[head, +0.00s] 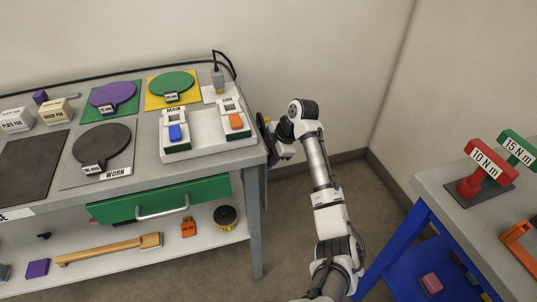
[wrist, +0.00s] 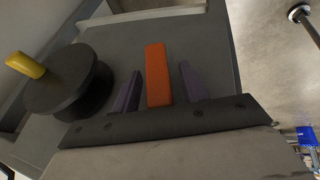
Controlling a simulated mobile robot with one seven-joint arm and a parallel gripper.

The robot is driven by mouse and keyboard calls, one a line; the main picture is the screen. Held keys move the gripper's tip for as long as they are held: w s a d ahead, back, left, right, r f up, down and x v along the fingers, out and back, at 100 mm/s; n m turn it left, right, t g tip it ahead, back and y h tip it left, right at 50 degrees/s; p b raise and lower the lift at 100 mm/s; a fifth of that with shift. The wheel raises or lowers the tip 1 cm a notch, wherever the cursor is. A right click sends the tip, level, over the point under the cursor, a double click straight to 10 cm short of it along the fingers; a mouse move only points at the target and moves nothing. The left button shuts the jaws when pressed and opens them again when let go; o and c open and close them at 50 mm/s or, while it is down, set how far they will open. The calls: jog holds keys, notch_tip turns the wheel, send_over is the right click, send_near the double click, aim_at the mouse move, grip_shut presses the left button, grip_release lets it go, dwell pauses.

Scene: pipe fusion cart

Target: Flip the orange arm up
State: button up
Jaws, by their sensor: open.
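In the wrist view a long orange bar, the orange arm (wrist: 158,75), lies between the two purple fingers of my gripper (wrist: 160,86). The fingers stand apart on either side of it, with a gap showing on both sides. In the head view my gripper (head: 272,138) is at the right end of the grey bench (head: 258,158). I cannot make out this bar there. A separate orange switch piece (head: 236,121) sits on the white switch box (head: 205,143), beside a blue one (head: 175,132).
A black round knob (wrist: 68,82) with a yellow handle (wrist: 25,65) is close left of my gripper. A green drawer (head: 170,200) is under the bench top. A blue-legged table (head: 425,185) stands to the right. Open floor (head: 375,215) lies between them.

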grip_shut()
jog(key=shift+f+b, duration=0.1)
jog(key=shift+b, duration=0.3)
